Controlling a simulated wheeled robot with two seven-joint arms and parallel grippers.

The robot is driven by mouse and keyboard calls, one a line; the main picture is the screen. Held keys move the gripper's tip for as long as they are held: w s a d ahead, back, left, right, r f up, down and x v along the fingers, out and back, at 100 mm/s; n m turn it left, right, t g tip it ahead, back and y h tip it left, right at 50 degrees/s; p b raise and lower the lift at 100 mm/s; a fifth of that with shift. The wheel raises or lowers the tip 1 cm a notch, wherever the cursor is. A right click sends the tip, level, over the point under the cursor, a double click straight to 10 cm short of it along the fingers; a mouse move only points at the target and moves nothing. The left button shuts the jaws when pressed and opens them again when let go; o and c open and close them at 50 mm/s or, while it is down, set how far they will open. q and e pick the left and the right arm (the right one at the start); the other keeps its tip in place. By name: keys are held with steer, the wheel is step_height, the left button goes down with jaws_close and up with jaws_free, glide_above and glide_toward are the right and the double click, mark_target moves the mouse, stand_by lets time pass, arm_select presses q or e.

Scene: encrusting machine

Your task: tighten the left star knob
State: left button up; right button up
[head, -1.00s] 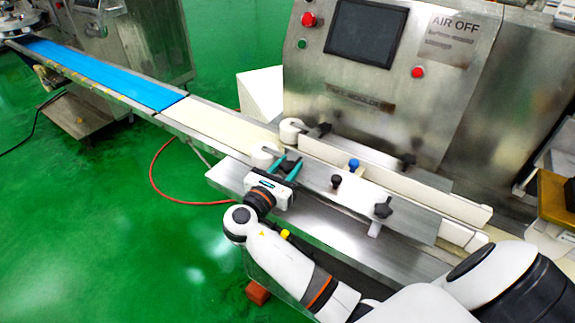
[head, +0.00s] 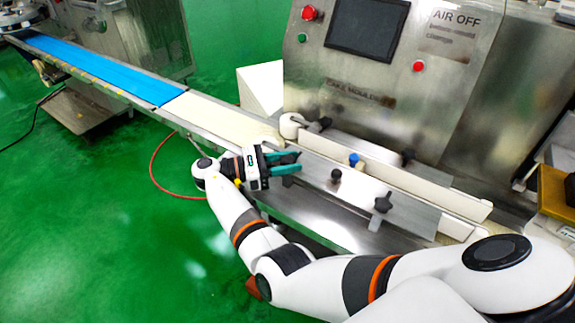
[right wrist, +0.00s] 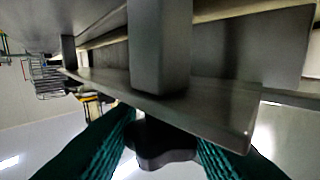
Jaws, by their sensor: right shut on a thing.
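In the right wrist view the black knob (right wrist: 160,143) sits between the green fingers, in front of a grey post and plate edge. The gripper is shut on it. My left gripper is not in view.
Small black (head: 336,175) and blue (head: 354,159) knobs stand close to the right of my gripper. A white guide rail (head: 400,180) runs behind them. A white roller (head: 290,125) is just behind. The steel machine (head: 390,90) rises at the back. Open green floor lies left.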

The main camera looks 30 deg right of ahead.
steer(key=shift+f+m+g+y+b, duration=0.1)
steer(key=shift+m+g+y+b, duration=0.5)
steer(key=shift+m+g+b, duration=0.55)
steer(key=shift+n, duration=0.25)
steer(key=o, duration=1)
